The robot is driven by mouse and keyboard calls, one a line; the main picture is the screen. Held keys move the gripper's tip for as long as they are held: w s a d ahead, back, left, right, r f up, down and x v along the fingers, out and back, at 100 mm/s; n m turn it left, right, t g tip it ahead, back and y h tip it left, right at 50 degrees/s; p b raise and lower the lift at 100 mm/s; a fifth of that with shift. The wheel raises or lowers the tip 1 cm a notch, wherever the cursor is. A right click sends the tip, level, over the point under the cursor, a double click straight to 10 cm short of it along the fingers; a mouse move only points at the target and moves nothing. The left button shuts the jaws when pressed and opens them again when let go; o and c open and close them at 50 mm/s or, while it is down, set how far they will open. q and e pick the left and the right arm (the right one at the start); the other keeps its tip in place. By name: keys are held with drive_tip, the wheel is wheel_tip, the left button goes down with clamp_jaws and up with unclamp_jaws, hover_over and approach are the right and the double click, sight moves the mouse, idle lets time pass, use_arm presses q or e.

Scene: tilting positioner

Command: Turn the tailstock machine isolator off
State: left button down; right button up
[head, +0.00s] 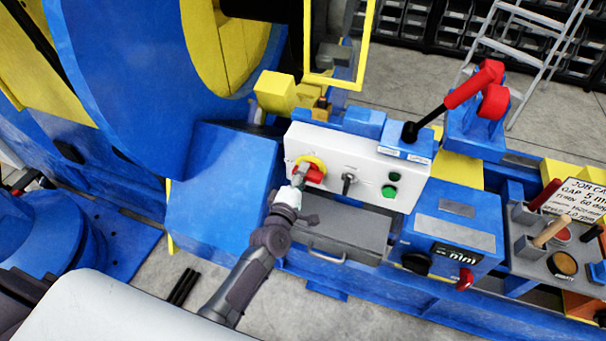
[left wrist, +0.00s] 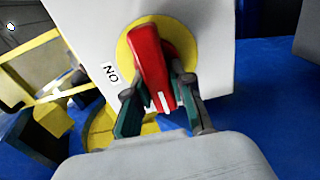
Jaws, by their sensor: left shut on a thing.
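The machine isolator is a red rotary handle (head: 314,173) on a yellow round plate (head: 305,162), at the left end of a white control panel (head: 335,150). My left gripper (head: 299,180) reaches it from the front and is shut on the handle. In the left wrist view, the red handle (left wrist: 150,65) sits between the two fingers of the left gripper (left wrist: 158,98), tilted slightly from upright, with a white mark at its lower end. An "ON" label (left wrist: 111,74) shows beside the yellow plate. My right gripper is not in view.
The panel also carries a black selector switch (head: 348,180) and green and dark buttons (head: 391,184). A red-handled lever (head: 465,90) stands at the back right. A grey drawer (head: 340,232) lies below. A large blue disc (head: 130,80) fills the left.

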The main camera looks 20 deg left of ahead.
use_arm(q)
drive_tip(key=shift+f, duration=0.1)
idle(0.4)
drive_tip(key=c, duration=1)
unclamp_jaws()
drive_tip(key=s, duration=1.2)
drive_tip(key=shift+a, duration=0.25)
